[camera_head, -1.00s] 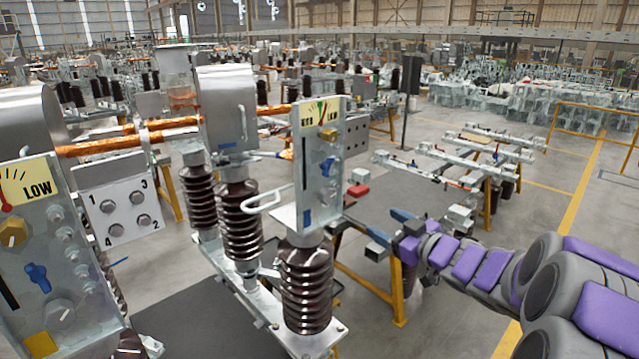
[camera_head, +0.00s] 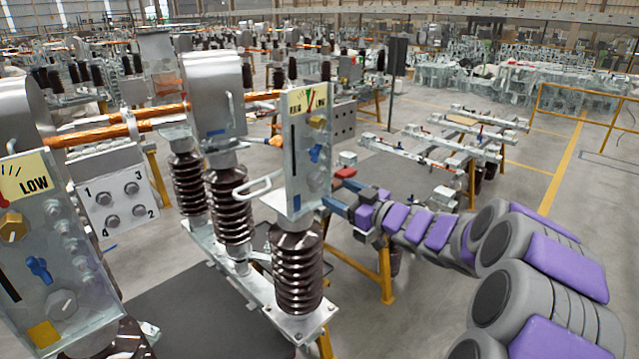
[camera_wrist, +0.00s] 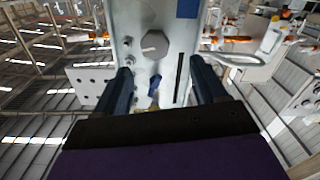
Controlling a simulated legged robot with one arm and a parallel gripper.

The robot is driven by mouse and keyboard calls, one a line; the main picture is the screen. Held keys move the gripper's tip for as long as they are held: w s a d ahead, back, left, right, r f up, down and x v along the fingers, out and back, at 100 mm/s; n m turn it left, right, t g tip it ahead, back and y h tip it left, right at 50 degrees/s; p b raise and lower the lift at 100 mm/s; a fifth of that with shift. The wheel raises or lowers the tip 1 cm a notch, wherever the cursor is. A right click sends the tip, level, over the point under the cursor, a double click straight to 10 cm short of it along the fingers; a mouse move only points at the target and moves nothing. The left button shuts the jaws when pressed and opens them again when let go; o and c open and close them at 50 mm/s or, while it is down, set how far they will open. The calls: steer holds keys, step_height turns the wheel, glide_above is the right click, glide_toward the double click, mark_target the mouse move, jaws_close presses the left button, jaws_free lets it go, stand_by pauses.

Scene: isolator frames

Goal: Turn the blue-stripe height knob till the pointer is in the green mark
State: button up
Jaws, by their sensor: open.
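The panel with a blue square (camera_head: 295,203) stands upright on a brown ribbed insulator. It carries a gold knob (camera_head: 317,121), a blue handle knob (camera_head: 316,153) and a grey hexagonal knob (camera_head: 318,179). Its yellow gauge (camera_head: 308,98) shows green and red at the top; the exact pointer position is too small to tell. My gripper (camera_head: 345,198) is open and empty, right of the panel's lower part. In the wrist view, the panel, the grey hexagonal knob (camera_wrist: 155,43) and the blue handle knob (camera_wrist: 154,85) show between the two fingers, apart from them.
A similar panel with a yellow square (camera_head: 43,334) stands at the near left. A plate with numbered bolts (camera_head: 112,190) is beside it. Copper bars (camera_head: 120,128) run behind. A yellow trestle leg (camera_head: 385,272) stands below my arm. The floor at right is mostly clear.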

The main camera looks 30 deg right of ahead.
mark_target(319, 182)
steer(key=x, duration=0.2)
steer(key=d+x, duration=0.1)
steer(key=x, duration=0.3)
steer(key=shift+w+d+f, duration=0.1)
steer(key=shift+w, duration=0.55)
steer(key=shift+w+a, duration=0.35)
steer(key=shift+w, duration=0.05)
steer(key=shift+a, duration=0.4)
steer(key=shift+d, duration=0.35)
steer(key=c, duration=0.5)
steer(key=shift+a, duration=0.1)
steer(key=c, duration=0.6)
steer(key=shift+o, duration=0.2)
steer(key=shift+n, duration=0.3)
